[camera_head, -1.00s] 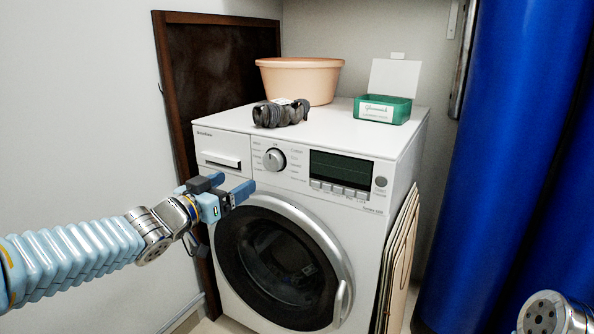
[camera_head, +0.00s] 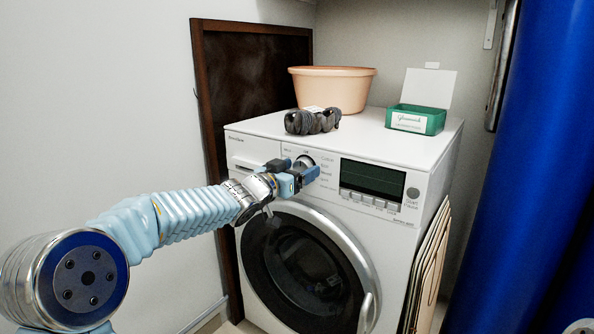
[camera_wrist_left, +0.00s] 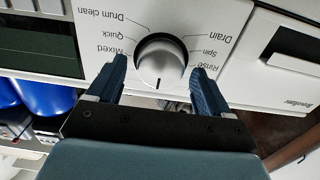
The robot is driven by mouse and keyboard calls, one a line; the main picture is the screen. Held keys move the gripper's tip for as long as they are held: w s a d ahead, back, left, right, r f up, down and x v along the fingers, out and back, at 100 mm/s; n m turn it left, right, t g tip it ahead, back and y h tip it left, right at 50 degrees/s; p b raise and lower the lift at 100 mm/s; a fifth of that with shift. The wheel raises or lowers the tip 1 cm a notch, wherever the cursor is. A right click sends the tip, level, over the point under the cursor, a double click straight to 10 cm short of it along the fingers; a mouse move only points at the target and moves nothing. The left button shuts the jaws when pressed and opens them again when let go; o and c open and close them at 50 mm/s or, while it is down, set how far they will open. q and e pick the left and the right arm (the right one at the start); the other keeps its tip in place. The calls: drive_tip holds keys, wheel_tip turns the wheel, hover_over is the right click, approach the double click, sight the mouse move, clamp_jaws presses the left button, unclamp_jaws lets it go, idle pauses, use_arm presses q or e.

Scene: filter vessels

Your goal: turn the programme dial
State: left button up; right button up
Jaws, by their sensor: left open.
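The programme dial (camera_wrist_left: 160,62) is a round silver knob with a dark ring and a pointer mark, set among printed labels such as Quick, Spin and Drain in the left wrist view. In the head view the dial (camera_head: 306,161) is partly hidden behind my left gripper (camera_head: 300,173). My left gripper (camera_wrist_left: 158,84) is open, with one blue finger on each side of the dial in the wrist view. I cannot tell whether the fingers touch it. The dial is on the front panel of the white washing machine (camera_head: 370,145). My right gripper is not in view.
On top of the machine are a peach basin (camera_head: 332,90), a dark grey bundle (camera_head: 312,121) and a green box (camera_head: 415,119) with a raised lid. Flat boards (camera_head: 428,270) lean on the machine's right side.

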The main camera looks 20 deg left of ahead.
use_arm(q)
drive_tip(key=c, duration=1)
drive_tip(key=m+b, duration=0.1)
drive_tip(key=m, duration=0.1)
drive_tip(key=shift+f+m, duration=0.1)
drive_tip(key=shift+m, duration=0.3)
drive_tip(key=shift+d+m+b, duration=0.1)
drive_tip(key=shift+m+b, duration=0.4)
drive_tip(key=shift+m, duration=0.9)
drive_tip(key=o, duration=1)
